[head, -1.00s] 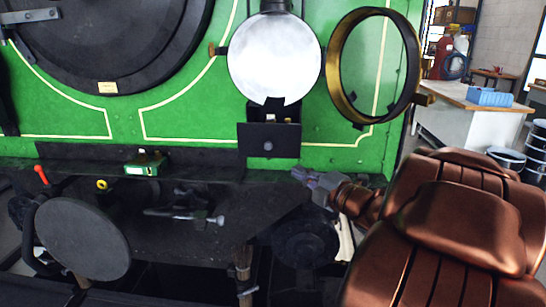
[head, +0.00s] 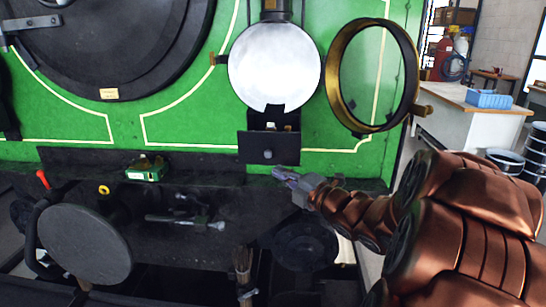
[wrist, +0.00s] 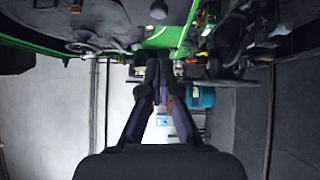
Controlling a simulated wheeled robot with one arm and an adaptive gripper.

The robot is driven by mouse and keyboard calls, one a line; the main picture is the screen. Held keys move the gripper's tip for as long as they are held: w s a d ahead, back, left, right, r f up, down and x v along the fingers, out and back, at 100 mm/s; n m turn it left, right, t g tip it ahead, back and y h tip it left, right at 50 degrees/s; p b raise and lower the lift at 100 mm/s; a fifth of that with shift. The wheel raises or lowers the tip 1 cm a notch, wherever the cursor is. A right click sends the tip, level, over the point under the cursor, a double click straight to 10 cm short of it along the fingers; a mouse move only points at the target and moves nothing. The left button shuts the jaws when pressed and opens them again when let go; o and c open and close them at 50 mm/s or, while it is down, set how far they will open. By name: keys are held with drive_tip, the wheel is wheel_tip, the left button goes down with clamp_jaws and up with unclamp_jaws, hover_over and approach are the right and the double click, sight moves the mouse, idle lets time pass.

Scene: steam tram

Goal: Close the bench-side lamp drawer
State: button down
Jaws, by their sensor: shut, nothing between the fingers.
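The lamp drawer (head: 252,149) is a dark box with a small round knob, below the white lamp disc (head: 274,68) on the green front. It looks pulled out, as its inside shows above the front panel with small items in it. My gripper (head: 278,172) is shut and empty, just below and slightly right of the knob. A gap to the drawer seems to remain, but I cannot tell its depth. In the wrist view my shut fingers (wrist: 158,72) point at the tram front; I cannot make out the drawer there.
A brass-rimmed ring (head: 336,88) stands open to the right of the lamp. A small green box (head: 145,173) sits on the dark ledge to the left. A round buffer (head: 86,244) juts out at lower left. A workbench (head: 465,125) stands at the far right.

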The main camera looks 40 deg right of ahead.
sight(273, 161)
drive_tip(key=w+p, duration=0.1)
drive_tip(key=w, duration=0.1)
drive_tip(key=w+d, duration=0.1)
drive_tip(key=w, duration=0.1)
drive_tip(key=w+d+p, duration=0.1)
drive_tip(key=w, duration=0.1)
drive_tip(key=shift+w+r+p, duration=0.15)
drive_tip(key=shift+w+p, duration=0.15)
idle(0.4)
